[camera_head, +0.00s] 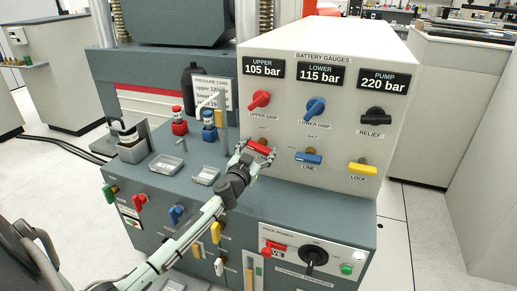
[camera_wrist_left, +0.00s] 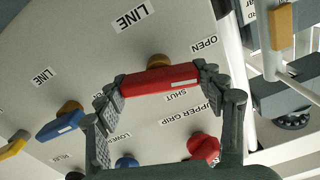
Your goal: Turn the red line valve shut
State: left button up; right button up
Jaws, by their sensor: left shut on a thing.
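The red line valve handle (camera_head: 259,146) is on the pale gauge panel, below the red upper grip valve (camera_head: 259,100). My left gripper (camera_head: 252,152) is at this handle. In the left wrist view, the red handle (camera_wrist_left: 160,79) lies nearly level between the two fingertips, which are closed on its ends. The view is inverted: the SHUT label (camera_wrist_left: 176,96) is just below the handle and the OPEN label (camera_wrist_left: 204,45) is up and right. The handle lies crosswise, not pointing at SHUT. The fingers partly cover the handle in the head view. My right gripper is not seen.
The blue line valve (camera_head: 308,157) and yellow lock valve (camera_head: 362,168) are to the right on the panel. The blue lower grip valve (camera_head: 315,108) and black relief valve (camera_head: 375,115) are above them.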

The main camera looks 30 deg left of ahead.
pick_arm(q)
jog(key=m, duration=0.3)
jog(key=shift+m, duration=0.4)
jog(key=m, duration=0.2)
jog(key=shift+d+m, duration=0.1)
jog(key=shift+m, duration=0.3)
jog(key=m, duration=0.2)
jog(key=shift+f+m, duration=0.1)
jog(key=shift+m, duration=0.3)
jog(key=shift+m+b, duration=0.3)
jog(key=shift+m, duration=2.4)
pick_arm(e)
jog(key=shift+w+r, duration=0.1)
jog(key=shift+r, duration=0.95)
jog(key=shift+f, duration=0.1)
pick_arm(q)
jog(key=o, duration=1.2)
jog(key=shift+d+f, duration=0.1)
jog(key=shift+c, duration=0.2)
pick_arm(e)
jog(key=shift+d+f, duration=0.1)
